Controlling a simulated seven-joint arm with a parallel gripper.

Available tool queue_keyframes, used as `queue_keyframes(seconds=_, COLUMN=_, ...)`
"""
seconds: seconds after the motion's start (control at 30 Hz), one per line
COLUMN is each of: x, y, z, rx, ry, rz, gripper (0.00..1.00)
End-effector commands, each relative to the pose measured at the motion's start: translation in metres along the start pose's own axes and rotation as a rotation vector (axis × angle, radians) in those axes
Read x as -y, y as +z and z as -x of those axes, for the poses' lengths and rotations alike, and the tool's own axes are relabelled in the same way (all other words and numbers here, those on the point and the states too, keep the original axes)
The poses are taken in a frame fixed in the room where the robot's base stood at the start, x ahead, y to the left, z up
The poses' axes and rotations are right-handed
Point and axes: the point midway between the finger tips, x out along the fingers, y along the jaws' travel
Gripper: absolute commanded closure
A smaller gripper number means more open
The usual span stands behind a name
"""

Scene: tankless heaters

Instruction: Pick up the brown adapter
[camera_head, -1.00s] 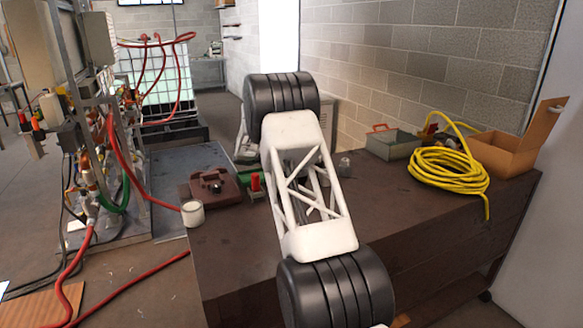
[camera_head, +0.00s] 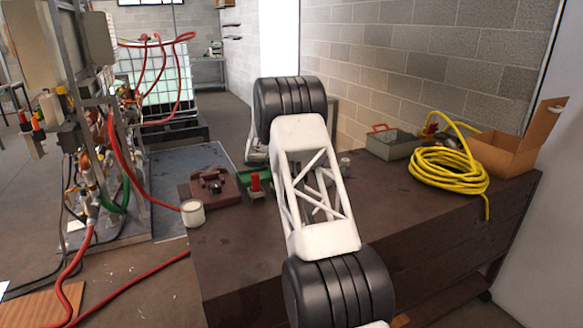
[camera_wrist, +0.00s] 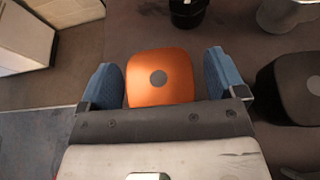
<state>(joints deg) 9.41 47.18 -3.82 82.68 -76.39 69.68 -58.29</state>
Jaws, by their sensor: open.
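In the wrist view, an orange-brown rounded block (camera_wrist: 160,88) with a grey disc on top is probably the brown adapter. It lies between the two blue fingers of my gripper (camera_wrist: 163,66), which are spread apart. A gap shows between the block and each finger, widest on the right. The block's near edge is hidden behind the gripper body. How high the fingers are relative to it is hard to tell. In the head view my arm hides the gripper and the block.
In the wrist view, a dark rounded object (camera_wrist: 293,88) is close to the right finger, and a black cup (camera_wrist: 187,14) lies beyond the block.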

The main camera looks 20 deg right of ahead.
Motion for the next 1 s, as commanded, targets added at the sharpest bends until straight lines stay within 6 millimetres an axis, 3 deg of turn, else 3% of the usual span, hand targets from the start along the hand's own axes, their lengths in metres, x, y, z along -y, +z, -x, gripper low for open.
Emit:
queue_keyframes(seconds=0.07, x=0.000, y=0.000, z=0.000, rx=0.000, ry=0.000, rz=0.000, gripper=0.17)
queue_keyframes(seconds=0.47, x=0.000, y=0.000, z=0.000, rx=0.000, ry=0.000, rz=0.000, gripper=0.78)
queue_keyframes(seconds=0.8, x=0.000, y=0.003, z=0.001, rx=0.001, ry=0.001, rz=-0.001, gripper=0.80)
queue_keyframes(seconds=1.0, x=0.000, y=0.016, z=0.006, rx=0.001, ry=0.001, rz=-0.003, gripper=0.80)
